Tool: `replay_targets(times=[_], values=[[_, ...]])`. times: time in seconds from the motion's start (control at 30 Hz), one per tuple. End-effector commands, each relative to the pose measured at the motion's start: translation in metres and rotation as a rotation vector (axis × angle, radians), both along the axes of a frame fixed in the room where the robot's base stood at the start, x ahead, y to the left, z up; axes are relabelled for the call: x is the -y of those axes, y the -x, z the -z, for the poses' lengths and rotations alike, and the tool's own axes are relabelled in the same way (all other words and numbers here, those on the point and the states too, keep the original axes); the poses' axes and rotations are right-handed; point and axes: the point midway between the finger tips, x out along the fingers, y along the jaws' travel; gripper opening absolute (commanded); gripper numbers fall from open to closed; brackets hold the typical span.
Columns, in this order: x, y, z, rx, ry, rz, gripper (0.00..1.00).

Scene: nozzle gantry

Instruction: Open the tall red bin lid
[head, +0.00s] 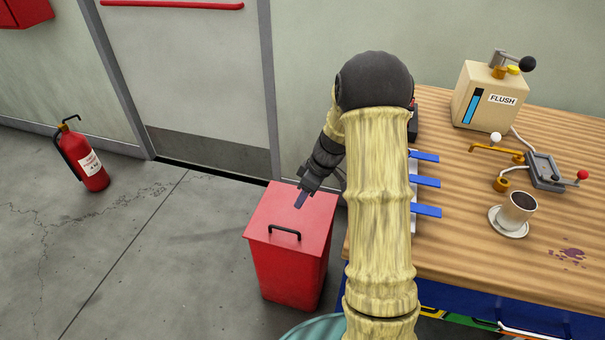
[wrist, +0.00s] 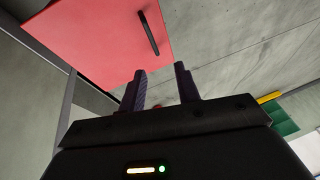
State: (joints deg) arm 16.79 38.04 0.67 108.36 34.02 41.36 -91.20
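The tall red bin (head: 290,270) stands on the floor left of the table, its red lid (head: 287,207) lying flat and shut. A black bar handle (head: 285,234) is on the lid's near part. My gripper (head: 301,200) appears over the far part of the lid, behind the handle in the head view, pointing down. In the wrist view, the lid (wrist: 95,42) and handle (wrist: 148,33) show beyond my gripper (wrist: 161,82), whose two fingers are apart with the handle not between them. I cannot tell how high the fingertips are above the lid.
A fire extinguisher (head: 83,160) stands at left by the wall. The floor left of the bin is clear.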

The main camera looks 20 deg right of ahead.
Motion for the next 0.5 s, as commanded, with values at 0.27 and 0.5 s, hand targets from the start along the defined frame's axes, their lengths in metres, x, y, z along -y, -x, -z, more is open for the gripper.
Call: replay_targets(times=[0.27, 0.5], values=[[-0.008, 0.017, -0.047, -0.038, 0.049, 0.082, 0.33], [-0.015, 0.033, -0.082, -0.062, 0.088, 0.155, 0.33]])
